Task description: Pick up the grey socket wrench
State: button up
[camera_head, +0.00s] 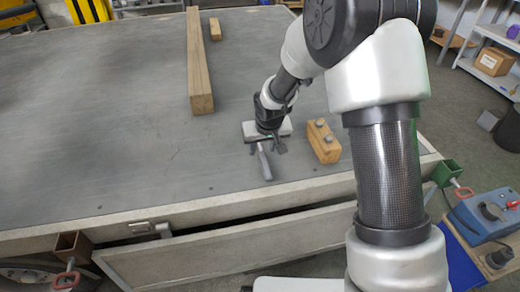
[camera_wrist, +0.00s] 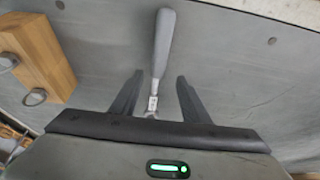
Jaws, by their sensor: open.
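The grey socket wrench (camera_head: 264,162) lies on the grey trailer bed near its front edge. In the wrist view the grey handle of the wrench (camera_wrist: 164,42) points away from my gripper, and its metal shaft end lies between the two fingers. My gripper (camera_wrist: 155,82) is open, with one dark finger on each side of the wrench and a visible gap to both. In the head view my gripper (camera_head: 266,142) is right over the wrench and hides part of it. I cannot tell how high the fingers are above the bed.
A wooden block with metal rings (camera_head: 323,142) stands close to the right of my gripper, and shows at left in the wrist view (camera_wrist: 38,58). A long wooden beam (camera_head: 199,65) and a small wooden piece (camera_head: 215,29) lie farther back. The bed's left side is clear.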

aim_at(262, 152)
jog(key=b+x, duration=0.1)
jog(key=x, duration=0.3)
jog(key=shift+w+d+f, duration=0.1)
jog(key=shift+w+f, duration=0.15)
jog(key=shift+c, duration=0.2)
jog(key=shift+r, duration=0.1)
grip_shut()
